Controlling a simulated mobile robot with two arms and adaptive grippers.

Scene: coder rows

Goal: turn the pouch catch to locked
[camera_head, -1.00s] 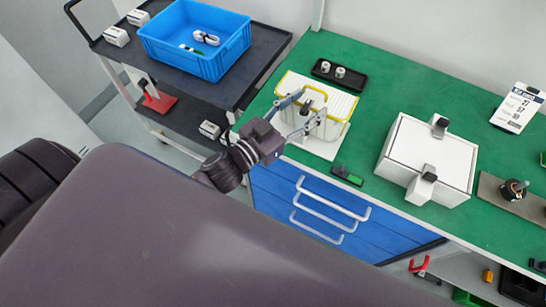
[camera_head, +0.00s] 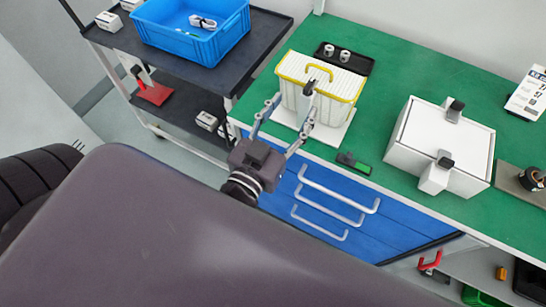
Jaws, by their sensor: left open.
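The pouch (camera_head: 345,84) is a white ribbed case with yellow edging and a yellow handle. It stands on a white base plate (camera_head: 334,133) near the front edge of the green bench. A small dark catch (camera_head: 309,88) shows at the front of its upper edge; its exact turn is too small to tell. My left gripper (camera_head: 291,108) is open and empty, in front of the pouch. Its fingers overlap the pouch's lower front in the picture, with the catch just beyond the right fingertip. Touch cannot be told. My right gripper is not in view.
A black tray with two white knobs (camera_head: 344,56) lies behind the pouch. A small green-and-black part (camera_head: 353,163) lies at the bench's front edge. A white box (camera_head: 440,148) with dark-topped clamps stands right. A blue bin (camera_head: 190,40) sits on the dark cart at left.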

